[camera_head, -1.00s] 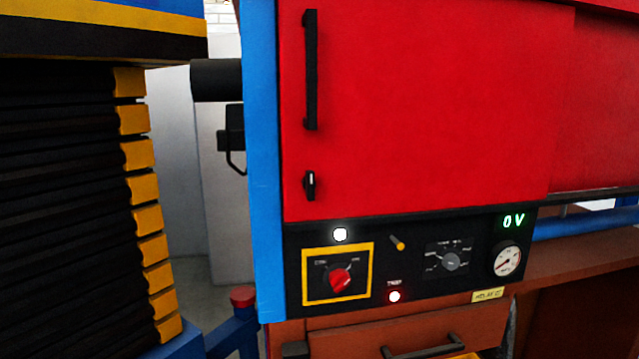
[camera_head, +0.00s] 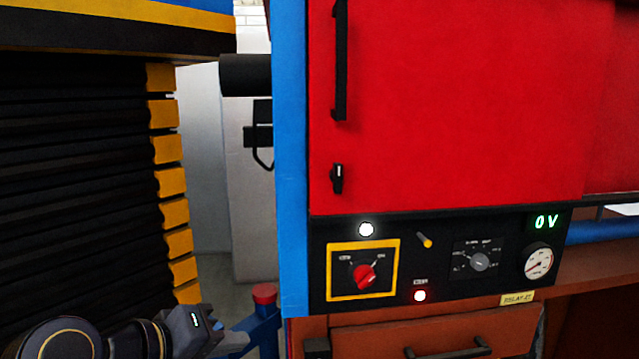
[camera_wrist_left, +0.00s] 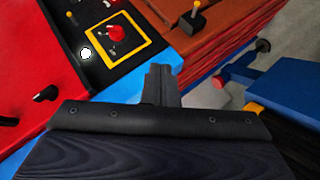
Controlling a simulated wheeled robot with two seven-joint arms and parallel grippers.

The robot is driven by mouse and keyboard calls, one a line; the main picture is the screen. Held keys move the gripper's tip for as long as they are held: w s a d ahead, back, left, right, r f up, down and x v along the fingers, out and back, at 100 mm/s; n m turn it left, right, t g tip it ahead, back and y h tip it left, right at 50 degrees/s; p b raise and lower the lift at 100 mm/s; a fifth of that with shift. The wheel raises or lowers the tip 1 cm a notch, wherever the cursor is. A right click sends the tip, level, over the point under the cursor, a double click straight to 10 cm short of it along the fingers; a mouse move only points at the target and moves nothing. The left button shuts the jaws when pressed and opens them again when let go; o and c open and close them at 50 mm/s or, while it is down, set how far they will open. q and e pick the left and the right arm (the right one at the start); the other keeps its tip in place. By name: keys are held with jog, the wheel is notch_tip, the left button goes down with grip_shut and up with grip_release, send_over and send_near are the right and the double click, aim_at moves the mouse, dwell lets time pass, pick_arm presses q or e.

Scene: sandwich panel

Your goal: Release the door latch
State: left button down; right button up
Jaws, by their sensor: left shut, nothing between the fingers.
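The door latch (camera_head: 337,179) is a small black turn piece with a light mark, low on the left side of the red door (camera_head: 460,100). It stands upright, and the door looks closed. A long black handle (camera_head: 341,60) is above it. In the left wrist view the latch (camera_wrist_left: 47,93) is at the left, apart from my gripper. My left gripper (camera_head: 232,345) is at the bottom left of the head view, below and left of the latch, touching nothing that I can see. Its fingers (camera_wrist_left: 161,84) are shut and empty. My right gripper is not in view.
A blue post (camera_head: 291,160) edges the door. Dark stacked slabs (camera_head: 75,190) fill the left.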

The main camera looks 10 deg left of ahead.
aim_at(337, 177)
pick_arm(q)
jog(key=w+r+n+t+h, duration=0.1)
jog(key=w+r+n+t, duration=0.1)
jog(key=r, duration=0.7)
jog(key=w+r+n+t+h+b, duration=0.1)
jog(key=w+r+n+t, duration=0.2)
jog(key=r, duration=0.7)
jog(key=shift+w+r+n+t, duration=0.25)
jog(key=shift+w+n, duration=0.25)
jog(key=shift+w, duration=0.6)
jog(key=p+x, duration=0.1)
jog(key=x, duration=0.3)
jog(key=d+p+x, duration=0.1)
jog(key=p+x, duration=0.1)
jog(key=x, duration=0.2)
jog(key=s+d+p+x, duration=0.1)
jog(key=x, duration=0.3)
jog(key=shift+w+d+r, duration=0.1)
jog(key=shift+w+d, duration=0.05)
jog(key=shift+d, duration=0.05)
jog(key=shift+w+d, duration=0.15)
jog(key=shift+d, duration=0.15)
jog(key=shift+a, duration=0.15)
